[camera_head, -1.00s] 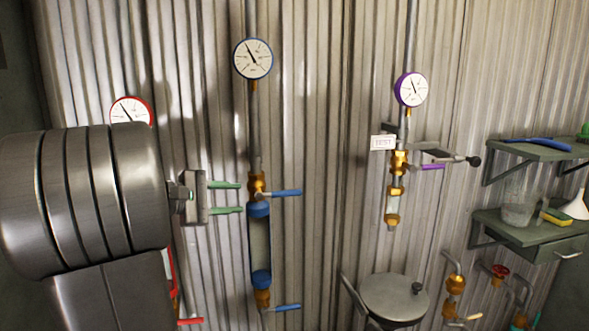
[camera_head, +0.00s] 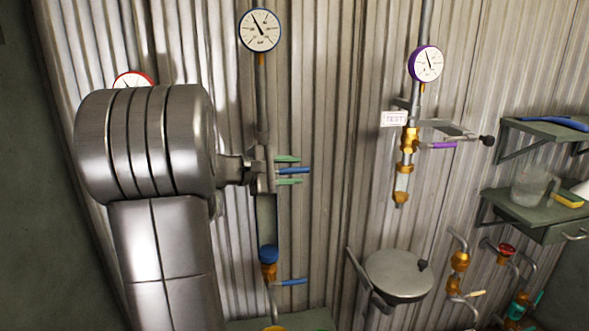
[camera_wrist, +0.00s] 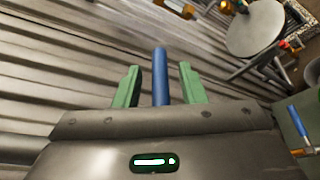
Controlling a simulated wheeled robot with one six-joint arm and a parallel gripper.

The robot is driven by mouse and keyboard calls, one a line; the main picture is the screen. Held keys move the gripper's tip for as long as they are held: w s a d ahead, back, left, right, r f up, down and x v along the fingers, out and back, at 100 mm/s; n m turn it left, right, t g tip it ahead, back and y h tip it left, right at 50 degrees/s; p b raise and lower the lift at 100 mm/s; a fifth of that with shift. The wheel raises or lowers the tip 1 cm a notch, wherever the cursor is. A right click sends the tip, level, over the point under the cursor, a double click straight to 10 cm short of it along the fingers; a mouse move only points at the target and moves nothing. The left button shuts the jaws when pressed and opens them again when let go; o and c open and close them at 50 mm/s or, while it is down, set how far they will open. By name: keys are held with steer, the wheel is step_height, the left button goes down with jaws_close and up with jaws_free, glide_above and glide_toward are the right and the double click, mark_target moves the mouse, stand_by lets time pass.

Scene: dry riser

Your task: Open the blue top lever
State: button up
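The blue top lever (camera_head: 293,170) sticks out to the right from the blue riser's upper valve, which is hidden behind my gripper. My gripper (camera_head: 288,170) has green fingers, one above and one below the lever in the head view. In the wrist view the lever (camera_wrist: 160,76) lies between the two open fingers (camera_wrist: 159,86), with a gap on each side. The lever points straight out to the right in the head view. The lower blue lever (camera_head: 291,282) also points right, at the bottom valve.
A blue-rimmed gauge (camera_head: 260,30) sits above on the same pipe. To the right are a purple lever (camera_head: 442,145) with a TEST sign (camera_head: 394,119), a round lidded pot (camera_head: 398,276) and wall shelves (camera_head: 545,130). The corrugated wall is close behind the lever.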

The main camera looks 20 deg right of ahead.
steer(key=shift+d+f, duration=0.15)
steer(key=shift+d, duration=0.45)
jaws_close()
